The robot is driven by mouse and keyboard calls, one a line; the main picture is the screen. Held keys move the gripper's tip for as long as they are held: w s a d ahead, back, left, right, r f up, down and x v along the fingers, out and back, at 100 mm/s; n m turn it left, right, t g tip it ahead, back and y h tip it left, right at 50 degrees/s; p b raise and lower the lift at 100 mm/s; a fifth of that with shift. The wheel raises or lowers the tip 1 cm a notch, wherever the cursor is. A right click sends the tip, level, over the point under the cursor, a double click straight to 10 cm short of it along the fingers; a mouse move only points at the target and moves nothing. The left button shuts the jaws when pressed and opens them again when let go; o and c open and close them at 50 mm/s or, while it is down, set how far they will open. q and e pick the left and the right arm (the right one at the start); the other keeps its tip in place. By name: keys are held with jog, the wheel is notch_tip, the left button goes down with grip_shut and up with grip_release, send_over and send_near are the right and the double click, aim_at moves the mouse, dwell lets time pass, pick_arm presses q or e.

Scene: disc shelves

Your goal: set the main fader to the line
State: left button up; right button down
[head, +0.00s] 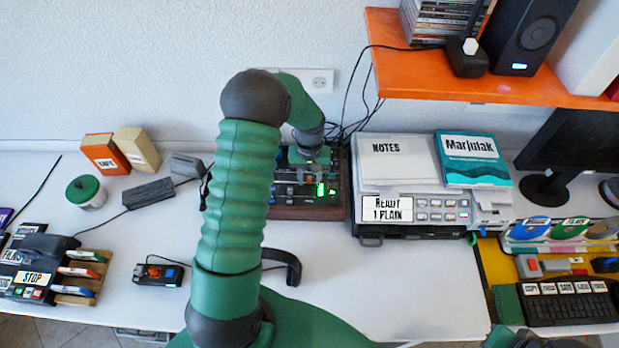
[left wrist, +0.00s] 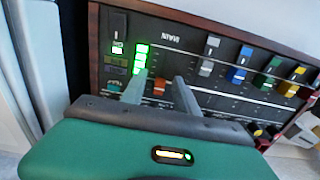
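The mixer panel (head: 325,211) lies at the back of the desk, under my left arm. In the left wrist view it shows a MAIN label (left wrist: 171,38) with an orange-red fader cap (left wrist: 159,87) below it. My left gripper (left wrist: 160,84) has its two fingers apart, one on each side of this cap, with gaps visible. It also shows in the head view (head: 308,158), over the back of the mixer, its fingers mostly hidden. I cannot make out the target line clearly.
Grey, blue, yellow and green fader caps (left wrist: 237,75) stand right of the MAIN label. Lit green lamps (left wrist: 140,58) are beside the left finger. An orange shelf (head: 480,82) hangs above. Headphones (head: 290,262) lie in front.

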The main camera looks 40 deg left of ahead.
aim_at(309, 177)
pick_arm(q)
jog(key=shift+r, duration=0.15)
notch_tip(309, 177, up, 17)
jog(key=shift+f+p, duration=0.2)
jog(key=shift+p, duration=0.1)
jog(key=shift+a, duration=0.1)
jog(key=f, duration=1.7)
jog(key=shift+w+a, duration=0.3)
jog(key=shift+w, duration=0.1)
jog(key=shift+r, duration=0.1)
grip_shut()
dwell(0.5)
